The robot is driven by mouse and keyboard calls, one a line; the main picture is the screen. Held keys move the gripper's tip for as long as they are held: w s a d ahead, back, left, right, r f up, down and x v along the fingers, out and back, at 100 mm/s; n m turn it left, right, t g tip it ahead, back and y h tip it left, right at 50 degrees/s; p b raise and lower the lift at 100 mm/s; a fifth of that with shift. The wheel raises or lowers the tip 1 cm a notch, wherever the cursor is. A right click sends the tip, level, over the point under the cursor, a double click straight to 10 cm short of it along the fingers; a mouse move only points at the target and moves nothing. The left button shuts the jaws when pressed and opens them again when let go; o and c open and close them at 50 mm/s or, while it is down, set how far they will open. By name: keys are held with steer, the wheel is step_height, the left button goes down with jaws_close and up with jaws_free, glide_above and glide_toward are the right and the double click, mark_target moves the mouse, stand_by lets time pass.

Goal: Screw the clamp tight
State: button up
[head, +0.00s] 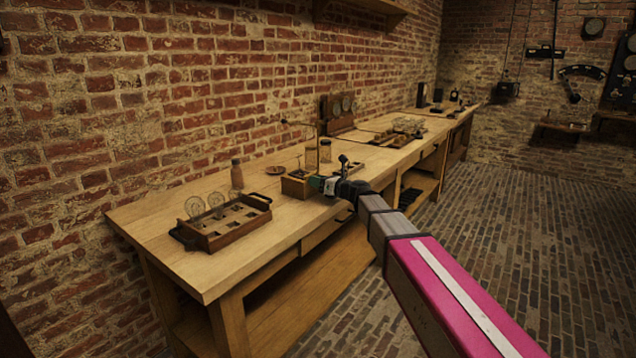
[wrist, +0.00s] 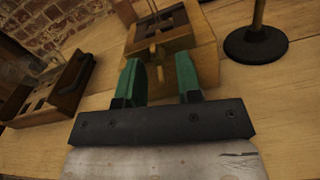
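A small wooden box (wrist: 205,58) with a dark recessed top stands on the bench ahead of my gripper (wrist: 158,62). It also shows in the head view (head: 296,186). A small brass clamp screw (wrist: 155,54) stands out from the box's near side. My gripper's two green fingers are spread apart, one on each side of the screw in the wrist view, with visible gaps. I cannot tell how far the fingertips reach around it. In the head view my gripper (head: 322,184) is beside the box's right side and partly hides it.
A wooden tray (head: 228,236) with glass discs stands at the left of the bench (head: 165,228). A brown bottle (head: 237,176) and a glass jar (head: 325,151) stand behind. A dark round stand base (wrist: 255,44) is right of the box. A brick wall runs behind the bench.

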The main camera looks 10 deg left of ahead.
steer(key=v, duration=1)
steer(key=shift+s+d, duration=0.2)
steer(key=shift+d, duration=0.15)
